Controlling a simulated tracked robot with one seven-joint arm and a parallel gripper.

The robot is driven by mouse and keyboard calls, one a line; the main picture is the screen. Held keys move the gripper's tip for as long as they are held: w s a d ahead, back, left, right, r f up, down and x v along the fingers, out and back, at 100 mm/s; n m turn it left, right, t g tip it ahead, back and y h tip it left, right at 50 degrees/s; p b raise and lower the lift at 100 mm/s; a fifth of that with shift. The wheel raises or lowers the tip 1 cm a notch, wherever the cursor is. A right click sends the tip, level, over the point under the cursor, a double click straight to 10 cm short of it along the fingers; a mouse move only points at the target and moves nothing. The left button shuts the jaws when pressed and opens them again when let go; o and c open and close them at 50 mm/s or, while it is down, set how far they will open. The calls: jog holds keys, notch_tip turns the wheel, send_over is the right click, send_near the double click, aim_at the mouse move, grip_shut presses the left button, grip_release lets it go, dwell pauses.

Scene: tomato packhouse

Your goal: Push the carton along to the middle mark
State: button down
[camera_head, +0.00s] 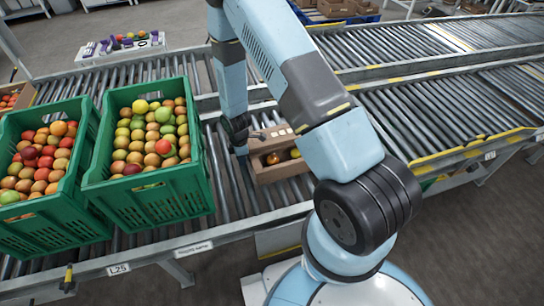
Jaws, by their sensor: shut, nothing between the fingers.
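A brown open carton (283,171) with a few fruits in it stands on the near roller conveyor (226,187), just left of my arm. Its right part is partly hidden behind my arm. My gripper (241,150) points down at the carton's left side, low over the rollers. It is shut and holds nothing. I cannot tell whether it touches the carton wall. I cannot make out which mark is the middle one; yellow markings show along the conveyor rail (472,154) at the right.
Two green crates of tomatoes (150,183) (35,212) stand on the conveyor left of my gripper. A second roller line (390,45) runs behind. The rollers right of my arm (430,120) are clear. A blue pallet with boxes (335,15) stands at the back.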

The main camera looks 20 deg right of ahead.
jog(key=shift+d, duration=0.15)
jog(key=shift+d, duration=5.9)
jog(key=shift+d, duration=6)
jog(key=shift+d, duration=6)
jog(key=shift+d, duration=6.1)
